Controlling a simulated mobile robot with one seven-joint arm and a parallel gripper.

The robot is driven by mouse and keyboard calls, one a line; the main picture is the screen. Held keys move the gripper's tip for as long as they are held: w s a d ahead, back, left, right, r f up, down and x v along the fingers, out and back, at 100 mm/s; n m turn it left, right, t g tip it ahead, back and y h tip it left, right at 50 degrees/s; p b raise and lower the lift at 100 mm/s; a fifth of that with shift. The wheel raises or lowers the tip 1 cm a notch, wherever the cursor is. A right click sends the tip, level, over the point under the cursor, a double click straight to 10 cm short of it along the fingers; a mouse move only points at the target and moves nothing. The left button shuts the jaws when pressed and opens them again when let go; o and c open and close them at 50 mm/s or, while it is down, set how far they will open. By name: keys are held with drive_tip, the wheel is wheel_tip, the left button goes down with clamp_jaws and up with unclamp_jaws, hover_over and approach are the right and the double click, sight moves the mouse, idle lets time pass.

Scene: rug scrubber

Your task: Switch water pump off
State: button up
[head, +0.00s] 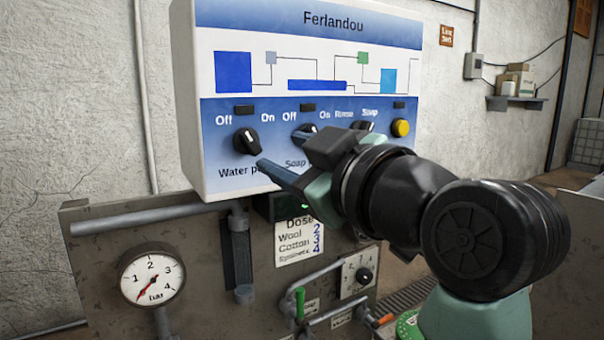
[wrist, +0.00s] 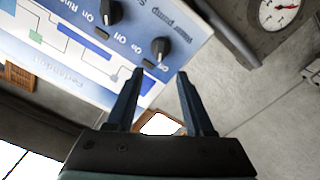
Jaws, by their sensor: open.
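The water pump knob (head: 247,142) is black and round with a white mark. It sits at the left of the control panel (head: 330,15), between the "Off" and "On" labels. Its white mark seems to point up and left, toward "Off", but it is small and hard to read. My gripper (head: 280,148) is open and empty, with its blue fingers reaching toward the panel from the right. In the wrist view my fingertips (wrist: 160,72) are apart, and the water pump knob (wrist: 160,49) shows just beyond the gap. No contact is visible.
The soap pump knob (head: 304,133) is close to my fingers and partly covered by them. A further knob (head: 362,126) and a yellow button (head: 401,128) are to the right. A pressure gauge (head: 152,277) and pipes are below. The space left of the panel is clear.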

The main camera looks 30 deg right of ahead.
drive_tip(key=shift+s, duration=1.55)
drive_tip(key=s, duration=0.9)
drive_tip(key=shift+d, duration=0.15)
